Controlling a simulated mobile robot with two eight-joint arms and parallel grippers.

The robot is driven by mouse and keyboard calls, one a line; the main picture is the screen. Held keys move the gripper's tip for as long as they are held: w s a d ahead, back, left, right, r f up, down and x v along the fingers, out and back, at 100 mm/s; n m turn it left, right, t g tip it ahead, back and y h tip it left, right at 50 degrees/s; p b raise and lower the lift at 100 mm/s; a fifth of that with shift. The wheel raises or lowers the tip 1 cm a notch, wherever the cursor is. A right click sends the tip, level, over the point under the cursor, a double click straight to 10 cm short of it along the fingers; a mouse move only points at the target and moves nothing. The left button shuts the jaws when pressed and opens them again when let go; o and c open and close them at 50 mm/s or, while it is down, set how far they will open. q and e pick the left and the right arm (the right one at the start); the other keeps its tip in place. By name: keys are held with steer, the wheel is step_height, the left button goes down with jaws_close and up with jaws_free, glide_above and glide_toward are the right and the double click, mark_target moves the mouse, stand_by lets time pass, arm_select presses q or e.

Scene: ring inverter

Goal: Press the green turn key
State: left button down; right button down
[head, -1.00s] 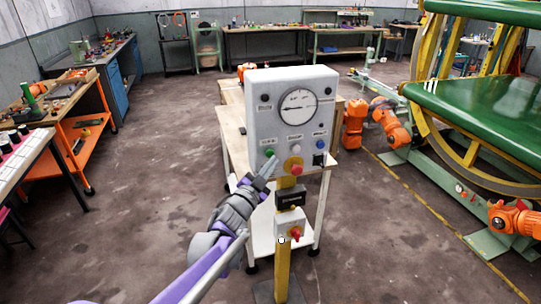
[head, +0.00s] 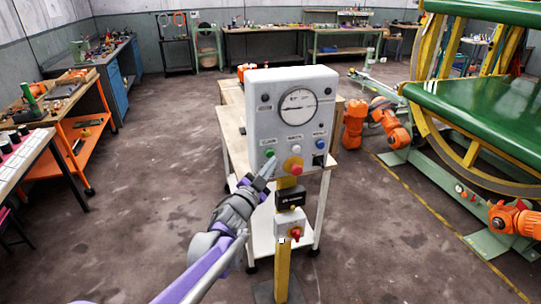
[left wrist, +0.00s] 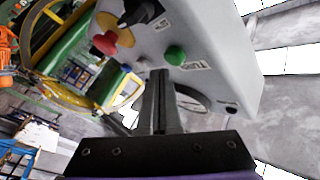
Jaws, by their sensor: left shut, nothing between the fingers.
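The green turn key (head: 269,153) is a small round green knob at the lower left of the grey control box's face. It also shows in the left wrist view (left wrist: 175,55), beside a printed label. My left gripper (head: 271,162) is shut and empty, its tips just below the green key in the head view. In the left wrist view the shut fingertips (left wrist: 158,73) point at the panel a little below and left of the key, with a small gap showing in the picture. Whether they touch the panel I cannot tell. My right gripper is out of view.
The control box (head: 262,118) stands on a yellow post and carries a round gauge (head: 298,107), a white button (head: 295,148), a blue button (head: 320,144) and a red knob on yellow (head: 293,165). A wooden table (head: 232,140) stands behind.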

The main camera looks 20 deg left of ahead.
arm_select(q)
steer(key=shift+w, duration=0.1)
stand_by(0.7)
steer(key=shift+w+a, duration=0.25)
steer(key=shift+w+a, duration=0.3)
steer(key=shift+w, duration=0.1)
stand_by(0.9)
steer(key=shift+s+d, duration=0.55)
steer(key=shift+s, duration=0.2)
steer(key=shift+s+d, duration=0.7)
steer(key=shift+s, duration=0.35)
steer(key=shift+s+d, duration=0.7)
steer(key=shift+s, duration=0.3)
